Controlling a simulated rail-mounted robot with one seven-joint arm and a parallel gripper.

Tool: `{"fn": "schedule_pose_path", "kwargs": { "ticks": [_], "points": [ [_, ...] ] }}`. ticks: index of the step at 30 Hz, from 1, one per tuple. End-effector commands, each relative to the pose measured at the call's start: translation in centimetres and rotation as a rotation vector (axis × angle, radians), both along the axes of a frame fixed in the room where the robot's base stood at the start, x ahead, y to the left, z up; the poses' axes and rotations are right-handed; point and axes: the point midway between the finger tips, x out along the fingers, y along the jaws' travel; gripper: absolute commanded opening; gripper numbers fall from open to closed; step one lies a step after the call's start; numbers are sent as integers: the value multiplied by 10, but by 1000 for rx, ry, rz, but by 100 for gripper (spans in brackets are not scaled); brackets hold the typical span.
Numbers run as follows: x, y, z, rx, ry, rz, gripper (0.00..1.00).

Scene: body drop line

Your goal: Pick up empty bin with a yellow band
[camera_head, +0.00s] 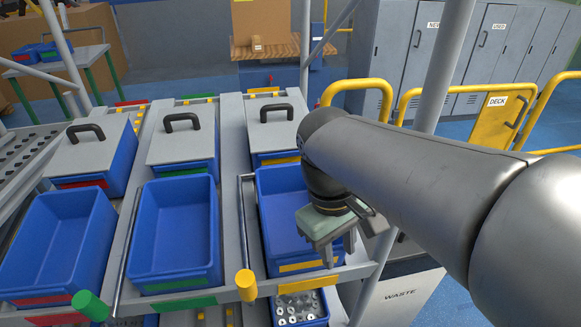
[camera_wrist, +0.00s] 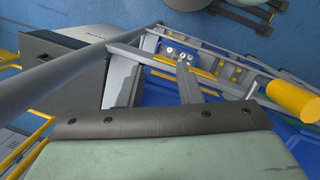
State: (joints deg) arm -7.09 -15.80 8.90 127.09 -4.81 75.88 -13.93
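The empty blue bin with a yellow band (camera_head: 280,210) sits in the right lane of the rack, its open top up. Its yellow band shows on the front wall. My gripper (camera_head: 349,243) is above the right front part of this bin and hides part of its right side. Its fingers stand apart with nothing seen between them. In the wrist view my gripper (camera_wrist: 152,82) shows beyond its pale green body, and blue parts of a bin lie to the right. Contact with the bin wall cannot be told.
Empty bins with a green band (camera_head: 175,235) and a red band (camera_head: 55,240) stand to the left. Lidded bins stand behind. A lower bin of washers (camera_head: 300,308) is below the rack. A post (camera_head: 440,75), yellow rails and a waste container (camera_head: 405,300) are at right.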

Motion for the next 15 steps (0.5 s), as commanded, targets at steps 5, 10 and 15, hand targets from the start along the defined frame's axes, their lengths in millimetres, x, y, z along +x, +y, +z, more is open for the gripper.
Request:
{"fn": "schedule_pose_path", "kwargs": {
  "ticks": [5, 10, 15],
  "points": [
    [58, 2, 62, 53, -47, -148, 32],
    [113, -5, 117, 112, -97, -317, 32],
    [133, -10, 133, 133, -115, -382, 32]
  ]
}}
